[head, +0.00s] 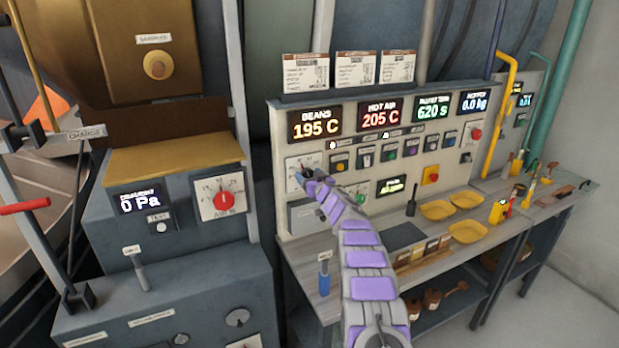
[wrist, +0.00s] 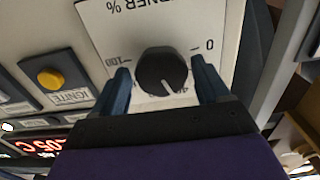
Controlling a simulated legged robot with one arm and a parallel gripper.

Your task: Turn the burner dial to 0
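The burner dial (wrist: 161,70) is a round black knob with a white pointer line on a white plate marked "BURNER %". In the wrist view the plate appears upside down, with 0 at the right and 100 at the left. The pointer aims down and slightly right, near a partly hidden number. My gripper (wrist: 162,72) has its two blue fingers on either side of the knob, with small gaps showing. In the head view my gripper (head: 306,173) is at the dial's plate (head: 293,162) on the control panel and hides most of the knob.
An ignite button (wrist: 50,79) sits beside the dial. The panel (head: 285,120) carries displays and several buttons. A red airflow-type dial (head: 224,201) is on the machine to the left. Below, the bench (head: 345,285) holds yellow trays (head: 468,231) and small tools.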

